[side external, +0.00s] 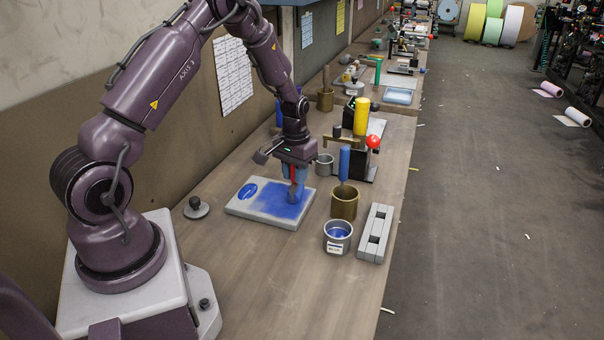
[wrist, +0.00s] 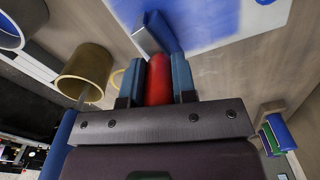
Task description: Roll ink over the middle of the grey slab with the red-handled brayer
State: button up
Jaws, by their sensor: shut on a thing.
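The grey slab (side external: 238,207) lies on the bench below my gripper. A wide blue ink patch (side external: 270,204) covers much of its middle and right part, and a separate blue oval (side external: 247,191) sits near its left back corner. My gripper (side external: 293,178) is over the slab's back right part, shut on the red handle (wrist: 158,80) of the brayer. In the wrist view the brayer's blue-inked roller (wrist: 163,32) is at the edge of the ink on the slab (wrist: 205,25). I cannot tell for certain whether the roller touches the slab.
A metal cup with blue ink (side external: 337,237), a brass cup (side external: 344,202) and a grey slotted block (side external: 375,234) stand right of the slab. A black device with a red knob (side external: 373,142) stands behind. A round knobbed weight (side external: 197,208) is at left. The front bench is clear.

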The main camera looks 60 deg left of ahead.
jog(key=shift+s+a, duration=3.25)
jog(key=shift+s, duration=0.05)
jog(key=shift+s+d, duration=1.4)
jog(key=shift+d, duration=0.1)
jog(key=shift+w+d+r, duration=0.1)
jog(key=shift+w+d, duration=4.25)
jog(key=shift+s+a, duration=4.35)
jog(key=shift+s, duration=0.05)
jog(key=shift+w+d, duration=3.3)
jog(key=shift+w, duration=0.05)
jog(key=shift+w+d, duration=1.05)
